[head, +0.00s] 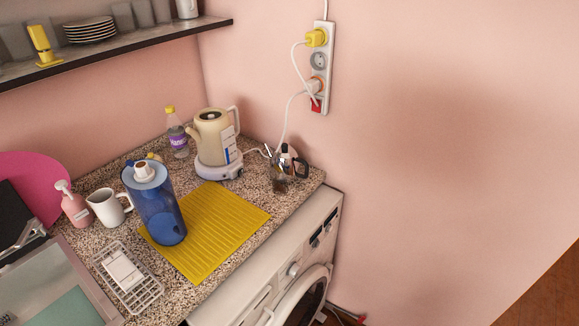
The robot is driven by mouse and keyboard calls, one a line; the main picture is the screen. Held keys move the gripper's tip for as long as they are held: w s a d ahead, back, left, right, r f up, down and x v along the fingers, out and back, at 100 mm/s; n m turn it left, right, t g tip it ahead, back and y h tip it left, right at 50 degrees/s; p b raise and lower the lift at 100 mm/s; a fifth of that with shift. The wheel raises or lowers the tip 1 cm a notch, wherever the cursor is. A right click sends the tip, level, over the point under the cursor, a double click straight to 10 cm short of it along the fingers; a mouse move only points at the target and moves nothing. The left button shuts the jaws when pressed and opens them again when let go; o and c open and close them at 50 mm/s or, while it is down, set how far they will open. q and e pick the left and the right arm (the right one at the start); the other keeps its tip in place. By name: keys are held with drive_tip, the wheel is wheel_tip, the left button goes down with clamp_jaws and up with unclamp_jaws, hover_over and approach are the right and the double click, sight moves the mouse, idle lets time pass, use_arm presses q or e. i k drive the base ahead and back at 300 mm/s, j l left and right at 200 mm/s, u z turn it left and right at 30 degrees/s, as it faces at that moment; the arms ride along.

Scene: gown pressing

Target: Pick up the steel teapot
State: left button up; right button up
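The steel teapot (279,169) is in the head view, a small shiny pot with a dark handle on its right side. It stands upright near the right end of the speckled countertop (255,213), close to the pink wall. A cream electric kettle (214,140) on its white base stands to its left, apart from it. Neither of my grippers is in view.
A yellow ribbed mat (220,225) lies before the kettle, with a blue pitcher (162,212) at its left edge. A white mug (105,207), pink dispenser (75,206) and wire rack (128,278) are at left. A power strip (319,67) with cables hangs above the teapot.

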sight(285, 164)
drive_tip(key=i+l+z, duration=0.1)
drive_tip(key=l, duration=0.3)
drive_tip(key=i+l, duration=0.3)
drive_tip(key=i+l+z, duration=0.15)
drive_tip(key=l, duration=0.25)
drive_tip(key=i, duration=0.05)
